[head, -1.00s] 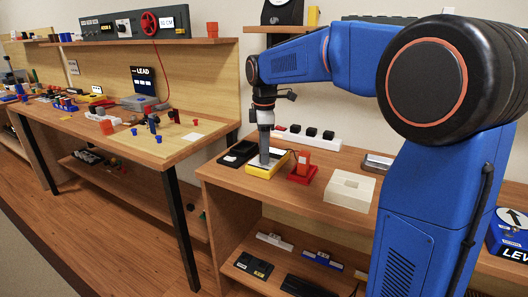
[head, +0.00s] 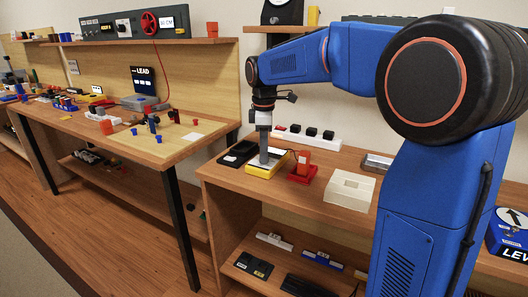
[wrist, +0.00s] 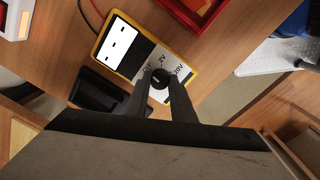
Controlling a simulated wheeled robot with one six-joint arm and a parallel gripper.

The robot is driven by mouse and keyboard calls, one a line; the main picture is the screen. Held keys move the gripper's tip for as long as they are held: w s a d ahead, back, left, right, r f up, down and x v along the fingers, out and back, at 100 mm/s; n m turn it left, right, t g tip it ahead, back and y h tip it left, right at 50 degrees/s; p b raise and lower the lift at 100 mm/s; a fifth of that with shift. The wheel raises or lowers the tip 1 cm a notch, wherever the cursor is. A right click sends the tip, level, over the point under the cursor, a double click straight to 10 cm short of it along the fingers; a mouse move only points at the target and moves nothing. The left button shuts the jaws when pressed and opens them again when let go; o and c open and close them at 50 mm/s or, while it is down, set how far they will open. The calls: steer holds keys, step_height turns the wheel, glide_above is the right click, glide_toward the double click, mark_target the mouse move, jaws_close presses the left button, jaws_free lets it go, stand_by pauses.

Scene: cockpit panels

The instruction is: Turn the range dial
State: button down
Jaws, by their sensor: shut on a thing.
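The range dial (wrist: 160,79) is a small round black knob with a light mark, on the face of a yellow-framed meter (wrist: 113,60). The meter has a white display and printed range labels; "2V" and "20V" can be partly read. It also lies flat on the right-hand bench in the head view (head: 256,172). My gripper (wrist: 159,82) comes down from above, with one finger on each side of the dial, shut on it. In the head view my gripper (head: 264,158) stands upright over the meter and hides the dial.
A black item (head: 238,153) lies close left of the meter. A red holder with an orange block (head: 302,170) stands close right. A cream square block (head: 350,190) sits further right, and a white strip with black knobs (head: 310,135) is behind.

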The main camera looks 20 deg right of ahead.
steer(key=m, duration=1)
steer(key=shift+m, duration=0.3)
steer(key=m, duration=0.5)
steer(key=shift+w, duration=0.1)
steer(key=shift+m+g, duration=0.3)
steer(key=shift+m, duration=2.2)
steer(key=c, duration=1.5)
jaws_free()
steer(key=shift+r, duration=0.1)
steer(key=r, duration=1.7)
steer(key=shift+w+a+r, duration=0.1)
steer(key=shift+w+a, duration=0.05)
steer(key=shift+a, duration=0.15)
